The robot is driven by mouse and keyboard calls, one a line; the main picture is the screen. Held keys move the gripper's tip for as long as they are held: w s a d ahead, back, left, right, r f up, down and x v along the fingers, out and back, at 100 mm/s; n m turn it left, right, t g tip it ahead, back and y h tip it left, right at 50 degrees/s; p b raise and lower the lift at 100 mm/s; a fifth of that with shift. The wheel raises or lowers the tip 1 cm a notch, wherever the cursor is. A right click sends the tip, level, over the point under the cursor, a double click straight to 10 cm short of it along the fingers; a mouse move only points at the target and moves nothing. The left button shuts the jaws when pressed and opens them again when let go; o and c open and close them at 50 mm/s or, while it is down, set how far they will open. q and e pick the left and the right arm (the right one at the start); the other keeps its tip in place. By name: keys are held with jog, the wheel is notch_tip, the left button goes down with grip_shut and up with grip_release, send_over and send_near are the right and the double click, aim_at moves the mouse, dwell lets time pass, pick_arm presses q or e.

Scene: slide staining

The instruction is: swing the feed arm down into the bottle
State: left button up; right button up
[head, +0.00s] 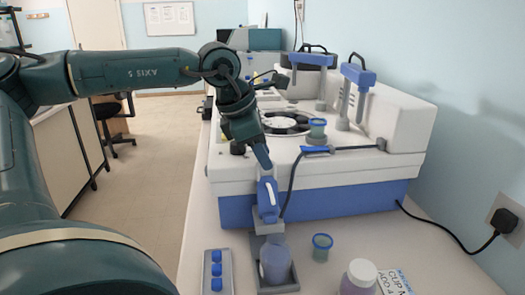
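The feed arm (267,196) is a blue and pale grey piece, standing roughly upright behind the bottle. A dark hose runs up from near it to the machine. The bottle (275,264) is translucent and bluish and sits in a grey holder (282,289) on the bench. My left gripper (262,157) reaches down from above, its tip at or very near the top of the feed arm. I cannot tell whether its fingers are closed on it or only touching. My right gripper is not in view.
A grey rack with blue-capped pieces (217,272) stands left of the bottle. The white and blue staining machine (330,205) is behind. Bare bench (410,245) lies at right.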

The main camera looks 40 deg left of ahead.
pick_arm(q)
jog(key=shift+f, duration=0.1)
jog(key=shift+c, duration=0.4)
grip_shut()
